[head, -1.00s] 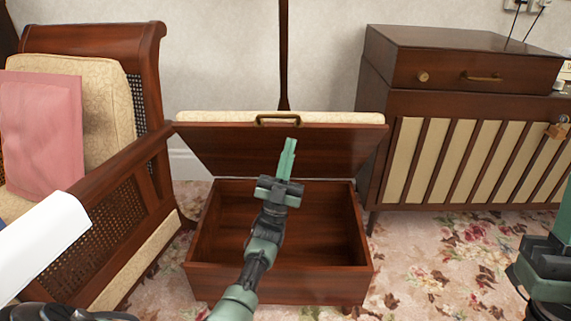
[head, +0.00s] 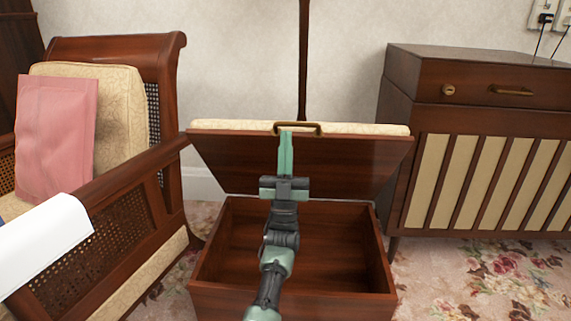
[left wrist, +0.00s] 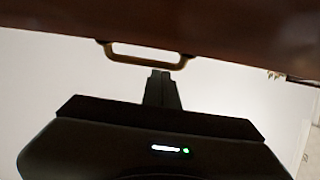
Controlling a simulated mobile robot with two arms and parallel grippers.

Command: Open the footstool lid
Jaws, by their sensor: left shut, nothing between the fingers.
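The footstool box (head: 335,301) stands on the floor with its dark wooden inside exposed and empty where I can see it. Its lid (head: 355,164) is raised and leans back, with cream padding along the far edge. A brass handle (head: 298,127) sits at the lid's upper edge. My left gripper (head: 286,150) is shut and empty. It is in front of the lid's underside, with its tips just below the handle; I cannot tell whether they touch the lid. In the left wrist view the handle (left wrist: 146,58) hangs from the dark lid edge (left wrist: 190,22), beyond the gripper (left wrist: 161,78).
A cane armchair (head: 115,48) with a pink cushion (head: 56,135) stands close on the left. A dark cabinet (head: 470,170) stands on the right, and a dark pole (head: 303,60) rises behind the lid. Floral carpet (head: 480,285) is clear at the front right.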

